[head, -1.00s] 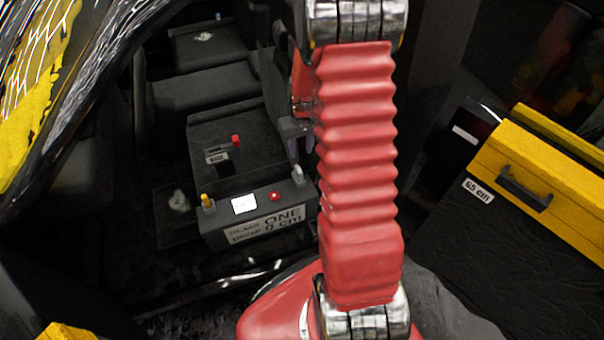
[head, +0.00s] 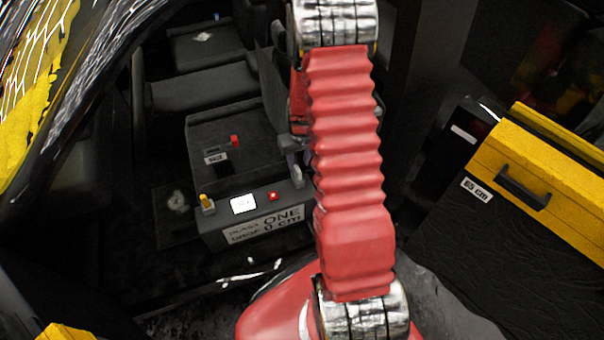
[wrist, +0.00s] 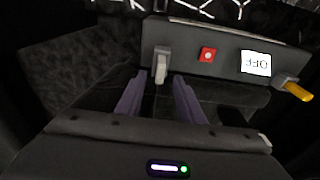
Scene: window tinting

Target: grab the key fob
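My gripper (wrist: 160,98) shows in the wrist view with two purple-grey fingers apart and nothing seen between them. They point toward a grey lever on the control box. In the head view my gripper (head: 290,160) is partly hidden by my red arm, near the right end of the box. I cannot pick out the key fob with certainty in either view. A small dark block (wrist: 232,117) lies right of the fingers in the wrist view, too dark to identify.
The dark control box (head: 222,222) carries a yellow lever (head: 207,203), a lit display (head: 243,204) and a red button (head: 273,196). Dark seats (head: 205,90) lie behind it. A red-tipped lever (head: 235,141) stands on the console. A yellow case (head: 560,190) stands at the right.

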